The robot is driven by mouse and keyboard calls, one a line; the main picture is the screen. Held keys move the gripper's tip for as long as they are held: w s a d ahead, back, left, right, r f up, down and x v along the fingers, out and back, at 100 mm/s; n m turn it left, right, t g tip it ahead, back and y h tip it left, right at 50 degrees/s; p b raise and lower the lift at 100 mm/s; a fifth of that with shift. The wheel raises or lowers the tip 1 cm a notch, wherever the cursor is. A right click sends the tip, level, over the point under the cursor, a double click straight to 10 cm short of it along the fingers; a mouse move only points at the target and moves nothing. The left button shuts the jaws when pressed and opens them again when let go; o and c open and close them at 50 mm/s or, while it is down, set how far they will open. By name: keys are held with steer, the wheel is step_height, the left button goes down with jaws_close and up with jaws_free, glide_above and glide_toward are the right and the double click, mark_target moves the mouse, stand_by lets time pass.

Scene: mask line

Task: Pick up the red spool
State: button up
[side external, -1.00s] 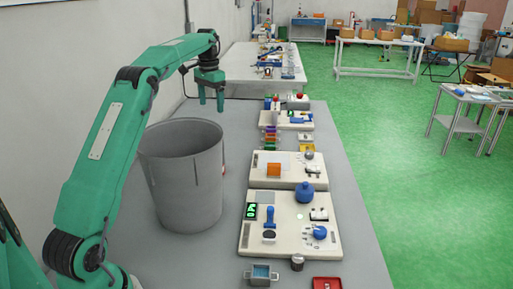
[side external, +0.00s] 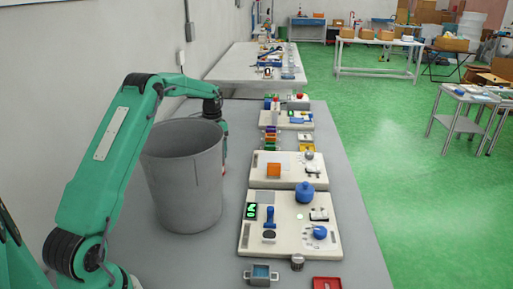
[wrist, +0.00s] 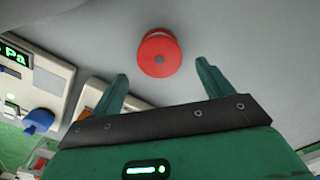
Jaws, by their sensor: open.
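The red spool (wrist: 159,54) shows in the wrist view at top centre, its round end with a grey hub facing the camera. It rests on the grey table. My gripper (wrist: 162,72) is open, with one green finger to each side below the spool in the picture. The spool lies just beyond the fingertips, roughly between their lines, and nothing is held. In the side external view my gripper is mostly hidden behind the grey bin, and I cannot make out the spool clearly there.
The tall grey bin (side external: 182,185) stands on the table beside my arm. A wall runs along the left. Bare table lies around the spool.

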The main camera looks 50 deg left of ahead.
steer(key=shift+f, duration=0.7)
steer(key=shift+f, duration=0.1)
steer(key=shift+f, duration=2.5)
steer(key=shift+c, duration=0.5)
steer(key=c, duration=0.9)
steer(key=shift+c, duration=0.2)
steer(key=shift+r, duration=0.1)
steer(key=shift+r, duration=4.95)
